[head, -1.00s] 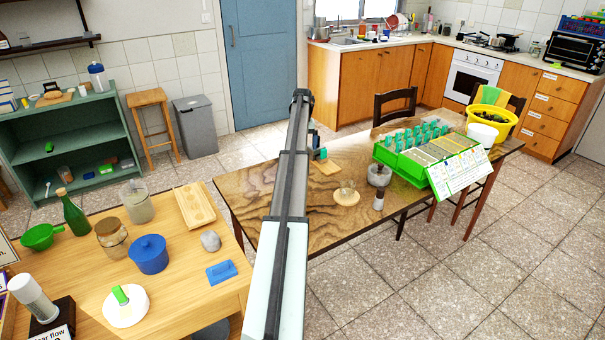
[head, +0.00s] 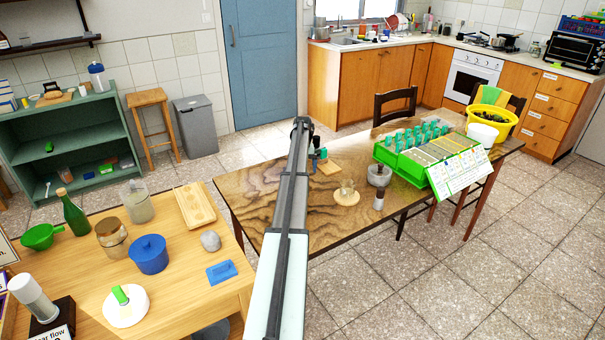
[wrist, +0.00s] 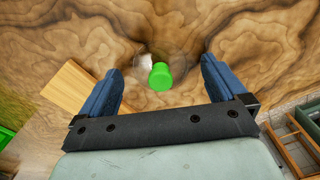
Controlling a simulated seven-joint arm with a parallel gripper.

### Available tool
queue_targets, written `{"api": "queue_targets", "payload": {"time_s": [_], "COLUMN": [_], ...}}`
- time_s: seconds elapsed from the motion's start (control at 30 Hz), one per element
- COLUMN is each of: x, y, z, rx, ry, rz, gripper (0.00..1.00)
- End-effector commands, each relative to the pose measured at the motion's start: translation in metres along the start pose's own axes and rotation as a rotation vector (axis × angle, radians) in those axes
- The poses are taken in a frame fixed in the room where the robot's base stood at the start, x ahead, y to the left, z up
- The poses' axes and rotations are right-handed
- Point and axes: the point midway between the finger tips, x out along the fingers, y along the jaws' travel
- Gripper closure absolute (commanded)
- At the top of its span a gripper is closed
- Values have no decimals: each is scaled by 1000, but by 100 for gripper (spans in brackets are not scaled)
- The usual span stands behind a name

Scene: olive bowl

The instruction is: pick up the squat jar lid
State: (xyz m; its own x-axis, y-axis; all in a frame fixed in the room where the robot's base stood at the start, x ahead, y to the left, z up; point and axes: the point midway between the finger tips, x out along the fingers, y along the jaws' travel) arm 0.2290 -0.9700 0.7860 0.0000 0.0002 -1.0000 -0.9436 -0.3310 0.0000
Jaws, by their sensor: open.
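In the wrist view a clear, round, flat piece with a bright green knob (wrist: 161,77), which looks like the squat jar lid, lies on the brown wood-grain table. A small whitish patch shows beside the knob. My gripper (wrist: 161,66) is open, with its two blue fingers apart to the left and right of the lid. The knob appears between the fingers, and nothing is held. I cannot tell the exact height of the fingers above the table. In the head view my arm hides the lid and most of the gripper.
A wooden board (wrist: 75,90) lies left of the lid in the wrist view.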

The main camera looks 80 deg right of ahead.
Motion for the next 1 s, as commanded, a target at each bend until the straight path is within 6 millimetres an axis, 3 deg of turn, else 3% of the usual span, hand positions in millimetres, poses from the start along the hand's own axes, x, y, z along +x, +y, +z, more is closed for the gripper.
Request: {"api": "queue_targets", "payload": {"time_s": [0.27,0.87,1.0], "x": [3,3,3], "y": [0,0,0], "z": [0,0,0], "rx": [0,0,0], "ry": [0,0,0], "rz": [0,0,0], "gripper": [4,61,62]}}
